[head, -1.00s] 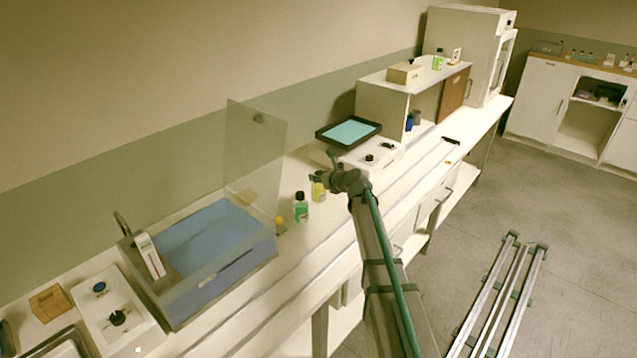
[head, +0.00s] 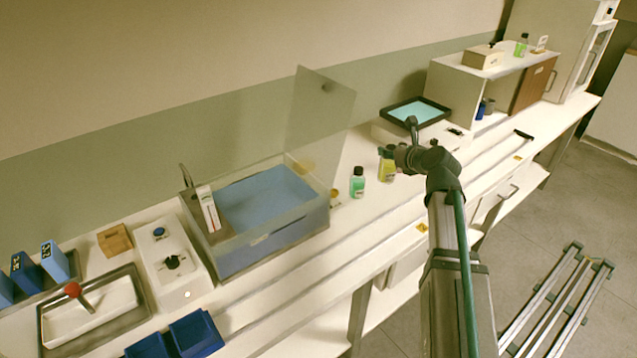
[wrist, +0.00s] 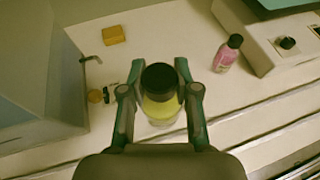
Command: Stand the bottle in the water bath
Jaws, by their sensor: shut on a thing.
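A bottle with a black cap and yellow contents (wrist: 160,105) stands upright between the two fingers of my gripper (wrist: 160,92) in the wrist view. My gripper is shut on it. In the head view the yellow bottle (head: 386,170) is partly hidden by my gripper (head: 396,158). I cannot tell whether its base touches the bench. The water bath (head: 268,245) is a clear-walled tank of blue water to the left of the bottle, with its transparent lid (head: 318,118) raised. The bath's side (wrist: 40,70) fills the left of the wrist view.
A green bottle (head: 357,182) stands between the bath and my gripper. A pink bottle (wrist: 228,52) stands to the right in the wrist view, near a device with a knob (wrist: 288,43). A small yellow block (wrist: 113,35) lies behind. Bare bench (wrist: 175,40) lies between.

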